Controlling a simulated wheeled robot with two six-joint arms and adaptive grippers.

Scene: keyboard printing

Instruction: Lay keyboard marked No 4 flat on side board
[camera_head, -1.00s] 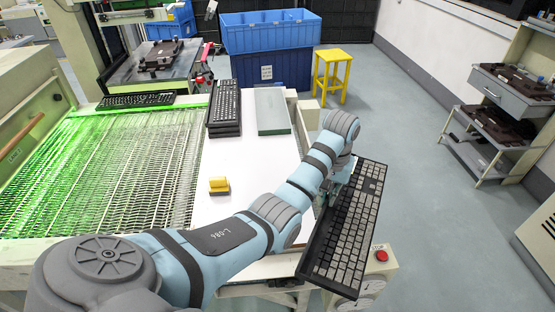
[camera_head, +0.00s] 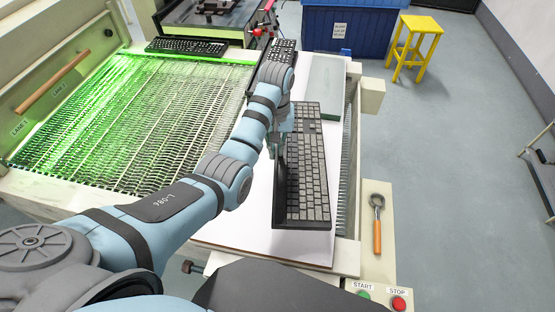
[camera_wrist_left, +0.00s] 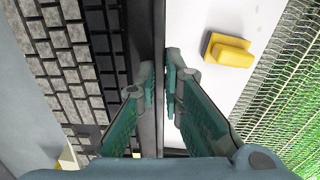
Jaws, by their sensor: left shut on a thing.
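My left gripper (camera_head: 282,148) is shut on the long edge of a black keyboard with grey keys (camera_head: 308,180). In the head view the keyboard is over the right part of the white side board (camera_head: 258,222), its length running away from me. I cannot tell whether it touches the board. In the left wrist view the fingers (camera_wrist_left: 160,85) pinch the rim of the keyboard (camera_wrist_left: 75,80), with the white board (camera_wrist_left: 205,20) on the other side. No number mark is readable on it. My right gripper is not in view.
More keyboards (camera_head: 283,47) lie at the board's far end, beside a grey-green flat box (camera_head: 324,85). A yellow block (camera_wrist_left: 230,50) sits on the board. The green-lit mesh conveyor (camera_head: 130,115) lies left. An orange-handled tool (camera_head: 377,230) and stop button (camera_head: 398,304) are at right.

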